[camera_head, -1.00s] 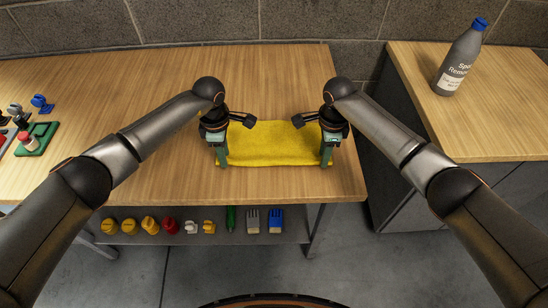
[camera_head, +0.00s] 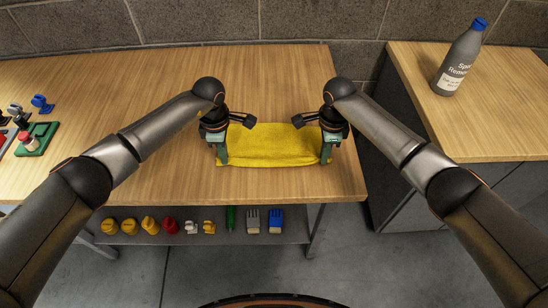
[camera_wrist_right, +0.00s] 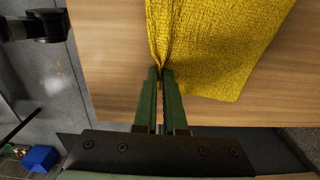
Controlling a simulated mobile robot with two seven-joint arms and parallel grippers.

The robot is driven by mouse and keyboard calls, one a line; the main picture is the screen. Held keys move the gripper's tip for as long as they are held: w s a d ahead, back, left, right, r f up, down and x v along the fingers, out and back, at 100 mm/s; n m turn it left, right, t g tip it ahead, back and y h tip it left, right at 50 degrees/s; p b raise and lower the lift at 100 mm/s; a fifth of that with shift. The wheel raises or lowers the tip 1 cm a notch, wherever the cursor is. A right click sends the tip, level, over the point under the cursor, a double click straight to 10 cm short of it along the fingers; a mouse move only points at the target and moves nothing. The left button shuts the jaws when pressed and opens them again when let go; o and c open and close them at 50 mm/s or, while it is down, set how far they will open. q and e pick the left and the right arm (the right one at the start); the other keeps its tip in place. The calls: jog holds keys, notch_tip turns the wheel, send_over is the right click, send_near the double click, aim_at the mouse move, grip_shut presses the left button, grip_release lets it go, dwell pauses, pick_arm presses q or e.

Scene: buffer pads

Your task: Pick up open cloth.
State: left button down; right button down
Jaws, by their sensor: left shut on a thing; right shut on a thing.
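The yellow cloth (camera_head: 270,146) lies spread out on the wooden table (camera_head: 160,110), near its front edge. My left gripper (camera_head: 222,160) is shut on the cloth's left side. My right gripper (camera_head: 326,158) is shut on its right side. In the right wrist view the cloth (camera_wrist_right: 215,45) is pinched into a fold between the fingertips of my right gripper (camera_wrist_right: 161,72), and a corner hangs free beside them. The left gripper's exact grip on the fabric is partly hidden by its own body.
A green fixture with a red knob (camera_head: 36,138) is at the far left. Several knobs and brushes lie on the lower shelf (camera_head: 180,238). A gap separates table and cabinet.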

pick_arm(q)
jog(key=shift+f, duration=0.15)
pick_arm(e)
jog(key=shift+s+f, duration=0.1)
jog(key=shift+f, duration=0.05)
